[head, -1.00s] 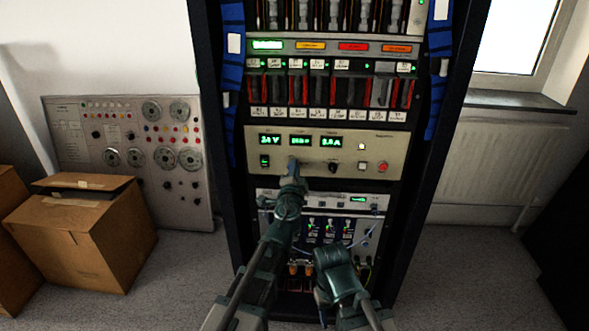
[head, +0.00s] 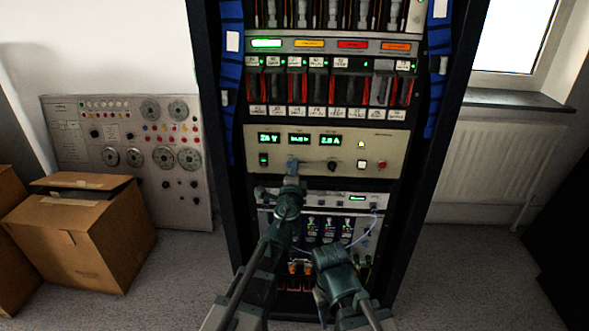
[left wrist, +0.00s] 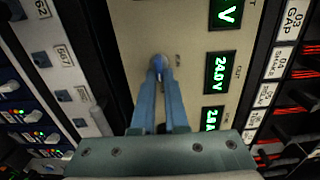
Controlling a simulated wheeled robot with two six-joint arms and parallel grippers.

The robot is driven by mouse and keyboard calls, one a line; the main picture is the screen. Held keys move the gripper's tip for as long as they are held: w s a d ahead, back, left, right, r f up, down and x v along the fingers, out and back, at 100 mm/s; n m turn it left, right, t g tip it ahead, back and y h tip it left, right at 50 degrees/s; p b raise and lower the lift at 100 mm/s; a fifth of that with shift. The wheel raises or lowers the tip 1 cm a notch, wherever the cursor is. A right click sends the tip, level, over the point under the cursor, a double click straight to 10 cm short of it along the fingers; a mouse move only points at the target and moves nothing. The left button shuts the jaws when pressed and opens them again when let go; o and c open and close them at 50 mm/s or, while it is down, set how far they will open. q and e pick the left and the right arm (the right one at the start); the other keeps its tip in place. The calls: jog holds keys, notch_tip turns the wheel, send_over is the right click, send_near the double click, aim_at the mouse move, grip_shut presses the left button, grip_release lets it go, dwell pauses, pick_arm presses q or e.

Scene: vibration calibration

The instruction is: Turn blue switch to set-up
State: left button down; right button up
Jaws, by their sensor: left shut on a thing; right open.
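The blue switch (left wrist: 157,62) is a small round blue knob on the beige panel (left wrist: 130,45), in the left wrist view. My left gripper (left wrist: 159,72) is shut on it, with both blue-grey fingers meeting at the knob. In the head view my left gripper (head: 292,165) reaches the lower middle of the beige panel (head: 385,150) and hides most of the switch. The switch's marks are too small to read. My right gripper (head: 325,256) is open and empty, low in front of the rack, apart from the panel.
Green displays (head: 299,139) sit above the switch. A black knob (head: 332,165) and a red button (head: 382,165) are to its right. Below is a module with loose wires (head: 375,225). Cardboard boxes (head: 85,240) stand at the left; the floor (head: 470,270) at right is clear.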

pick_arm(q)
jog(key=shift+s, duration=0.1)
jog(key=c, duration=0.9)
grip_release()
jog(key=shift+c, duration=0.2)
